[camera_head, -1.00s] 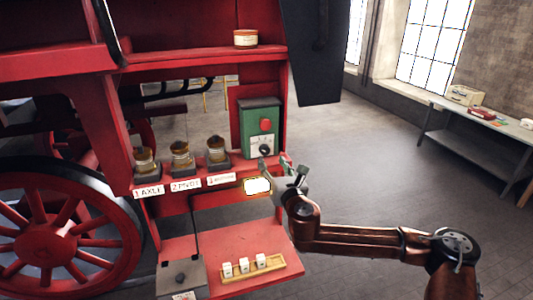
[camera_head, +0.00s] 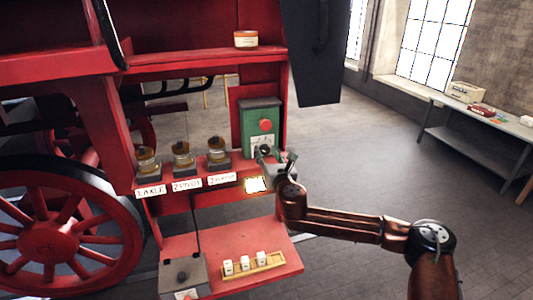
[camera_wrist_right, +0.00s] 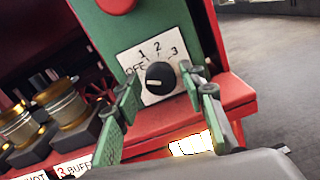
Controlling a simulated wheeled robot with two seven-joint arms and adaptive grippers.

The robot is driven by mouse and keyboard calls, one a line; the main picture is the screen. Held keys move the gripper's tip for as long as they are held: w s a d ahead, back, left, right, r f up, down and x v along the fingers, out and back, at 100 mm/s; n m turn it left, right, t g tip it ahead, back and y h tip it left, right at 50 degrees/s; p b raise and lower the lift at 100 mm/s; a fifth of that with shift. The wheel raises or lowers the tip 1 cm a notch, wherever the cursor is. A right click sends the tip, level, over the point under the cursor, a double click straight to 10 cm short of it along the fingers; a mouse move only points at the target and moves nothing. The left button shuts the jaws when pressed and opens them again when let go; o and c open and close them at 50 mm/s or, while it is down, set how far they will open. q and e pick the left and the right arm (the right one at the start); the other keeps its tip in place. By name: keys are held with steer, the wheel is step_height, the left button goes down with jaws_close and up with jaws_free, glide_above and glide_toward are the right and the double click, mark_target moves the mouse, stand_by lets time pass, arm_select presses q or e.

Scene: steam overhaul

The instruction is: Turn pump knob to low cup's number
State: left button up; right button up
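The green pump box (camera_head: 262,112) stands on the red shelf. Its black knob (camera_wrist_right: 160,78) sits on a white dial (camera_wrist_right: 137,64) marked OFF, 1, 2 and 3; the white pointer mark faces left, toward OFF. My right gripper (camera_wrist_right: 160,86) is open, its green-padded fingers on either side of the knob, with no clear contact. In the head view the right gripper (camera_head: 276,158) covers the knob area. Three glass oil cups, axle (camera_head: 147,160), pivot (camera_head: 182,156) and buffer (camera_head: 218,153), stand left of the box; their levels are too small to compare. My left gripper is not in view.
A red button (camera_head: 265,125) is above the dial. A lower red shelf (camera_head: 215,245) holds a wooden rack (camera_head: 270,266) with white blocks. Open floor lies to the right.

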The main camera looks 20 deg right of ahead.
steer(key=c, duration=0.9)
steer(key=shift+m, duration=0.4)
steer(key=m, duration=0.4)
steer(key=shift+f+m+b, duration=0.1)
steer(key=shift+m+b, duration=0.2)
steer(key=m, duration=1.1)
steer(key=shift+y, duration=0.3)
steer(key=m, duration=0.6)
steer(key=shift+d+m+p, duration=0.1)
steer(key=shift+m+p, duration=0.25)
steer(key=shift+m, duration=0.05)
steer(key=shift+f, duration=0.1)
steer(key=o, duration=1.2)
steer(key=shift+c, duration=0.2)
